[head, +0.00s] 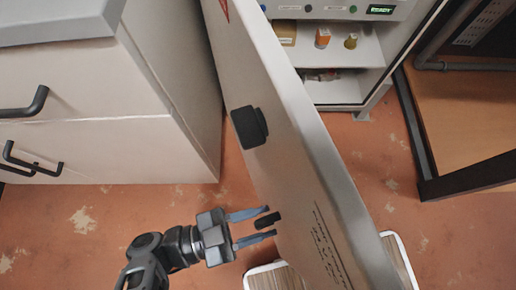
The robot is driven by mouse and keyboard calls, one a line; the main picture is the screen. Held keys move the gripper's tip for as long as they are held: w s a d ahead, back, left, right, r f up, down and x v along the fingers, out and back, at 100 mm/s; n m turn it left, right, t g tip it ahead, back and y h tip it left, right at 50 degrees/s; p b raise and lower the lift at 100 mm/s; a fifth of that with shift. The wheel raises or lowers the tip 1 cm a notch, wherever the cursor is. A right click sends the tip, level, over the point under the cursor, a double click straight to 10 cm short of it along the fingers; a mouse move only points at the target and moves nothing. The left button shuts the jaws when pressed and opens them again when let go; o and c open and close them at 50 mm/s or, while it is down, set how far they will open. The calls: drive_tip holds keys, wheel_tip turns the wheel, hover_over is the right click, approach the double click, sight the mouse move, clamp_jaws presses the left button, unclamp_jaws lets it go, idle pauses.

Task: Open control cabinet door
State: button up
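The control cabinet door (290,150) stands open, swung well out from the cabinet (372,92), and its face fills the middle of the head view. A black latch block (249,127) sits on the door's outer face. A smaller black piece (267,220) shows lower down beside the door face. My gripper (254,224) is open at the lower middle, its two fingers on either side of the small black piece. I cannot tell whether the fingers touch it or the door.
A white drawer unit (105,110) with black handles stands at the left. A dark-framed structure (460,130) stands at the right. Low pieces (400,258) lie under the door. Red floor is clear at the lower left.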

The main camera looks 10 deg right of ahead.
drive_tip(key=a, duration=0.7)
drive_tip(key=shift+s+a+b, duration=0.25)
drive_tip(key=shift+a+b, duration=0.15)
drive_tip(key=shift+b, duration=0.05)
drive_tip(key=shift+s, duration=0.1)
idle(0.3)
